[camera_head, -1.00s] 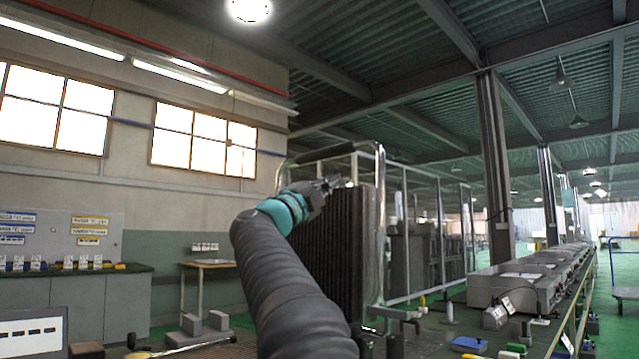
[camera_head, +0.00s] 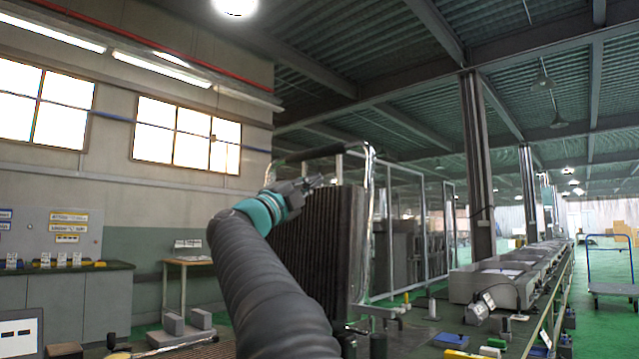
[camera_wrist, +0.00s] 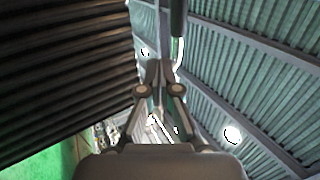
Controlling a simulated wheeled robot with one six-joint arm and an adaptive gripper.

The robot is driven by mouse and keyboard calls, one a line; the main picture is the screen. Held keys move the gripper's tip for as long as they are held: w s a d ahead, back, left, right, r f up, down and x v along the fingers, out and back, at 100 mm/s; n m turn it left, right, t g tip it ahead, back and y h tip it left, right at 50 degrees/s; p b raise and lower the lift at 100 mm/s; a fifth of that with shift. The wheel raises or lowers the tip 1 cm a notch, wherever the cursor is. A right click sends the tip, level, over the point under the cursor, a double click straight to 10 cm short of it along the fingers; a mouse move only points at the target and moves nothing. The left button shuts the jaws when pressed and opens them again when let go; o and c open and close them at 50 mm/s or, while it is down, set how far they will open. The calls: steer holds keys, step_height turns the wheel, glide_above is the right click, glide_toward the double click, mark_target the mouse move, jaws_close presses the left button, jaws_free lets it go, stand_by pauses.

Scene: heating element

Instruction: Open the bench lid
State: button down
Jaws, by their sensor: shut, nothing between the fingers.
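A dark ribbed panel (camera_head: 335,240), which looks like the bench lid, stands upright in the middle of the head view. A metal tube frame (camera_head: 369,165) with a dark handle grip (camera_head: 314,152) runs along its top and right side. My gripper (camera_head: 322,180) is shut and empty in front of the panel's upper edge, below the handle grip. In the wrist view the shut fingers (camera_wrist: 158,68) point up beside the ribbed panel (camera_wrist: 60,70), with the dark grip (camera_wrist: 178,18) beyond the fingertips. Whether the fingers touch the panel I cannot tell. My arm hides the panel's lower left.
A long bench (camera_head: 500,335) with metal boxes and small tools runs along the right. Wire fencing (camera_head: 420,235) stands behind the panel. A small table (camera_head: 188,262) and a grey counter (camera_head: 75,300) are at the left. Green floor with a trolley (camera_head: 612,285) lies far right.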

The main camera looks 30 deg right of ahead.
steer(key=s+a+r, duration=0.1)
steer(key=s+a, duration=0.2)
steer(key=a, duration=0.8)
steer(key=shift+s+r, duration=0.25)
steer(key=shift+r, duration=0.1)
steer(key=shift+s, duration=0.1)
